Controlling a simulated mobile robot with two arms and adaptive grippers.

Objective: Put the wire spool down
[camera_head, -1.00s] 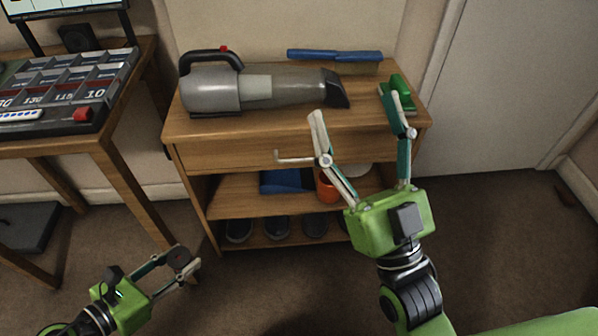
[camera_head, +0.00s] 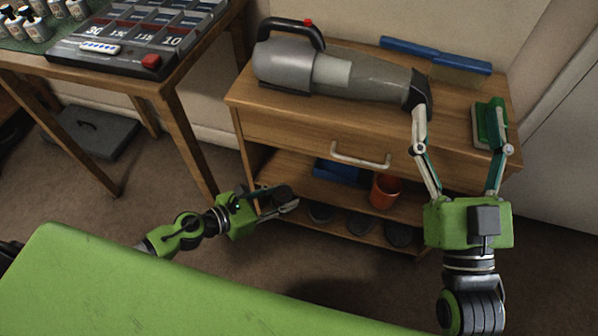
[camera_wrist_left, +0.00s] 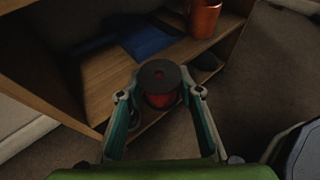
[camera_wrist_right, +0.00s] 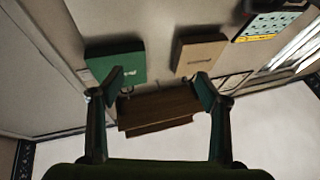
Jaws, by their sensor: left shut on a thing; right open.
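The wire spool (camera_wrist_left: 160,85) has a dark round flange and red wire below it. My left gripper (camera_wrist_left: 161,97) is shut on it, a finger on each side, in the left wrist view. In the head view the dark spool (camera_head: 282,194) shows small at the left gripper (camera_head: 276,200), by the open lower front of the wooden cabinet (camera_head: 290,112). It appears in front of the shelves; its exact distance from them is unclear. My right gripper (camera_head: 458,110) is open and empty, its fingers spread in front of the cabinet top. It is also open in the right wrist view (camera_wrist_right: 155,90).
A grey handheld vacuum (camera_head: 335,72), a blue bar (camera_head: 435,55) and a green object (camera_head: 490,122) lie on the cabinet top. The drawer has a handle (camera_head: 360,160). An orange cup (camera_head: 385,190) and blue item (camera_head: 337,171) occupy the middle shelf; dark shoes stand below.

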